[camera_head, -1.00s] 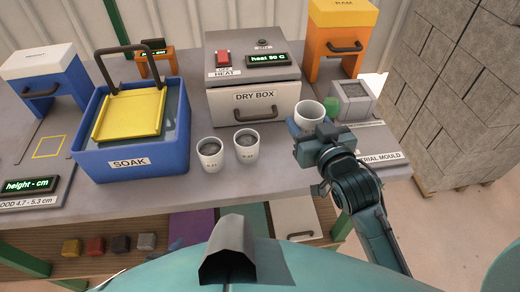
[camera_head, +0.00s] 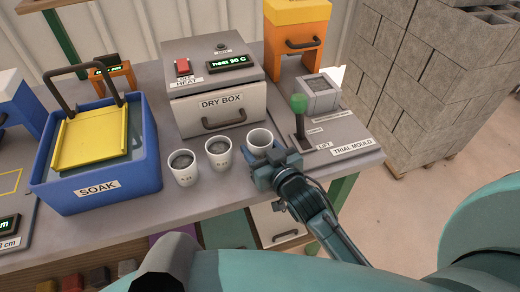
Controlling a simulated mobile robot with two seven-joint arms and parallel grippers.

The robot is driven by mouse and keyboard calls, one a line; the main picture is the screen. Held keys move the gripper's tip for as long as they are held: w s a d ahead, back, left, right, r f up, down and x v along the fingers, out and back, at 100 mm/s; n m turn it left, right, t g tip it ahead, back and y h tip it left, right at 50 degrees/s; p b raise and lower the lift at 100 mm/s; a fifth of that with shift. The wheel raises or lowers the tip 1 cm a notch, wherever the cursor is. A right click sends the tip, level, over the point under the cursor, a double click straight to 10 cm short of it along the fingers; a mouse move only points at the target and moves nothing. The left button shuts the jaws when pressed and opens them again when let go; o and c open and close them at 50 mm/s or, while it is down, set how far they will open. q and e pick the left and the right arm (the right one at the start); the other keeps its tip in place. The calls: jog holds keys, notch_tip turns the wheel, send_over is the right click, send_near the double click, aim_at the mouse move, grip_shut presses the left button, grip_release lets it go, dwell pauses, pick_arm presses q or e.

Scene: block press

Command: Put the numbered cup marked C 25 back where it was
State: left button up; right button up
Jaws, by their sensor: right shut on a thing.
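My right gripper (camera_head: 267,166) is shut on a white cup (camera_head: 260,138) at the right end of a row of cups. The cup is upright at the front of the table, and the gripper covers its lower part, so I cannot see its mark or tell if its base touches the table. Two more white cups with grey contents stand to its left, a middle cup (camera_head: 219,154) and a left cup (camera_head: 184,168). Their small marks are too blurred to read. My left gripper is not in view.
The blue SOAK tub (camera_head: 130,178) stands left of the cups. The DRY BOX (camera_head: 250,103) is behind them. The trial mould (camera_head: 318,97) and its green-knobbed lever (camera_head: 299,104) are close by on the right. The table's front edge is just before the cups.

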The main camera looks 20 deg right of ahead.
jog(key=shift+f, duration=0.15)
jog(key=shift+f, duration=0.1)
jog(key=shift+f, duration=0.15)
jog(key=o, duration=1.1)
